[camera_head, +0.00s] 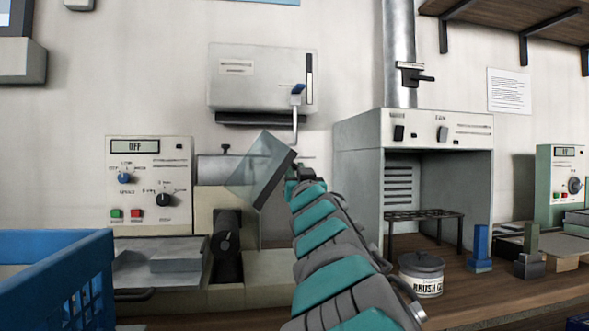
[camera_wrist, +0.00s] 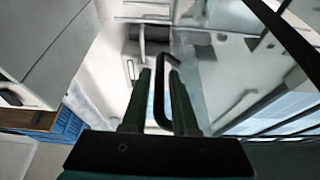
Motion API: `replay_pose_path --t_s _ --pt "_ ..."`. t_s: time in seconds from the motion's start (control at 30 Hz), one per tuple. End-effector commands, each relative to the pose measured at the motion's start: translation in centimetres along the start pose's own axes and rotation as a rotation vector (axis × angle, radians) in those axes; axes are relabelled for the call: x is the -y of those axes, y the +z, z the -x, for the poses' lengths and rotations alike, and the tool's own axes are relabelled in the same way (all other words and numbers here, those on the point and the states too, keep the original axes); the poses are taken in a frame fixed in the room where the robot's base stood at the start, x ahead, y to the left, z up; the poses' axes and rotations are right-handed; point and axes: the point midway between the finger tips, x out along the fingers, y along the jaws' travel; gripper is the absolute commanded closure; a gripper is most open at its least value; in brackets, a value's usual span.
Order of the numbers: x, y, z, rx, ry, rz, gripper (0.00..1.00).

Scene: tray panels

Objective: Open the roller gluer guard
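The roller gluer stands at the left in the head view, with a control panel (camera_head: 149,180) reading OFF. Its guard (camera_head: 258,168) is a clear, tilted panel with a dark edge, above the machine's right part. My gripper (camera_head: 292,176) is at the guard's right edge, small and partly hidden by my arm. Any contact with the handle is unclear.
A blue crate (camera_head: 60,282) is at the front left. A grey fume hood (camera_head: 358,170) with a black rack stands right of my arm, with a glue pot (camera_head: 421,273) before it. A wall box (camera_head: 262,80) with a blue-tipped lever hangs above.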

Motion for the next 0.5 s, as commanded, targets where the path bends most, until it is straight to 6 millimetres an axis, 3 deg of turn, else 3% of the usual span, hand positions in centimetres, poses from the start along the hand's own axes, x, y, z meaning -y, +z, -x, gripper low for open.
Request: replay_pose_path --t_s 0.43,0.5 --pt "0.02 0.02 -0.61 -0.001 -0.001 0.000 0.73" --pt "0.02 0.03 -0.61 0.000 -0.001 0.000 0.81"
